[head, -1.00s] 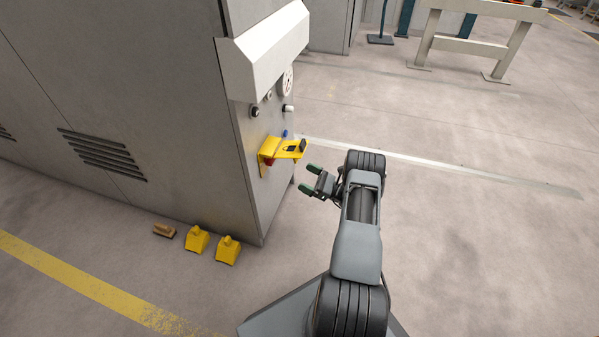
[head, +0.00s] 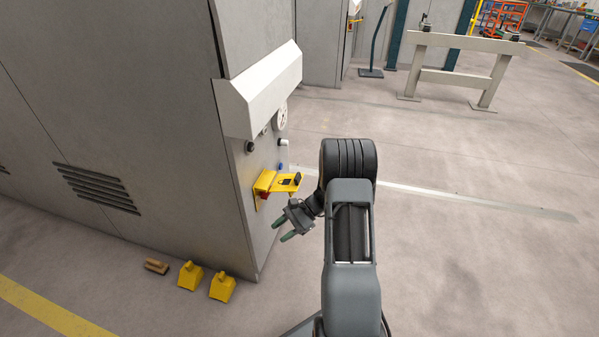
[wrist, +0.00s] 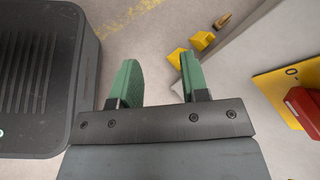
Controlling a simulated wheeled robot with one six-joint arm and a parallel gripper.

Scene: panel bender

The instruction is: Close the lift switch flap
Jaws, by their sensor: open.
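The yellow lift switch flap (head: 287,182) sticks out roughly level from the side of the grey machine cabinet, with a dark piece on it. A yellow plate (head: 259,188) with a red switch (head: 264,195) sits below and behind it. My gripper (head: 284,228) is open and empty, below and in front of the flap, apart from it. In the wrist view my gripper's green fingers (wrist: 157,78) are spread and point down at the floor. The yellow plate (wrist: 280,84) and red switch (wrist: 305,108) are at the right edge there; the flap does not clearly show.
The grey cabinet (head: 150,130) stands left of my arm, with a white hood (head: 262,90), knobs and a white handwheel (head: 281,117) above the flap. Two yellow pedals (head: 205,281) and a brown brush (head: 156,266) lie on the floor.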

